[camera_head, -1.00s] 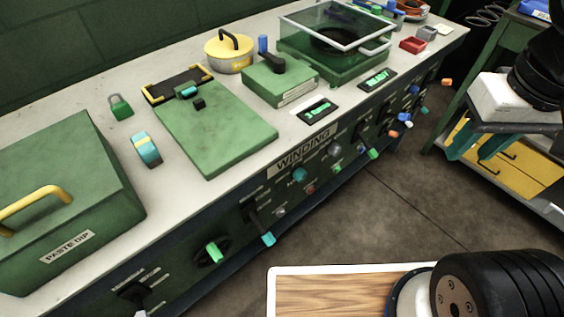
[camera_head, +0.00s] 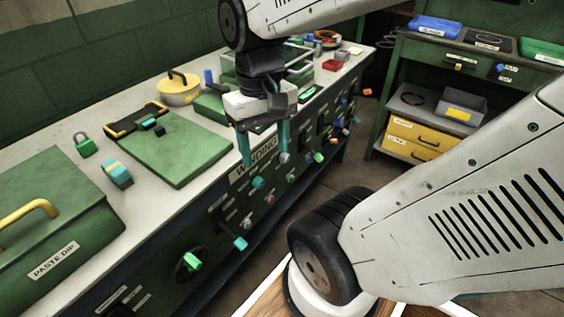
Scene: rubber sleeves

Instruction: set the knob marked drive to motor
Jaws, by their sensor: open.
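The dark front panel (camera_head: 215,232) of the bench carries several knobs and switches with labels too small to read, so I cannot tell which is marked drive or where motor lies. A green knob (camera_head: 190,262) is at lower left, with a teal-tipped handle (camera_head: 240,243) to its right. A teal knob (camera_head: 258,181) and a green one (camera_head: 318,157) are farther along. My gripper (camera_head: 266,158) points down in front of the bench's front edge near the WINDING sign (camera_head: 243,172). Its two teal fingers are apart, with nothing seen held, and partly hide the panel behind.
The bench top (camera_head: 55,122) holds a green PASTE DIP box (camera_head: 75,225), a green board (camera_head: 180,150), a padlock (camera_head: 84,146) and a yellow pot (camera_head: 179,91). A side bench (camera_head: 392,110) with yellow drawers (camera_head: 412,140) stands at right. Open floor lies between them.

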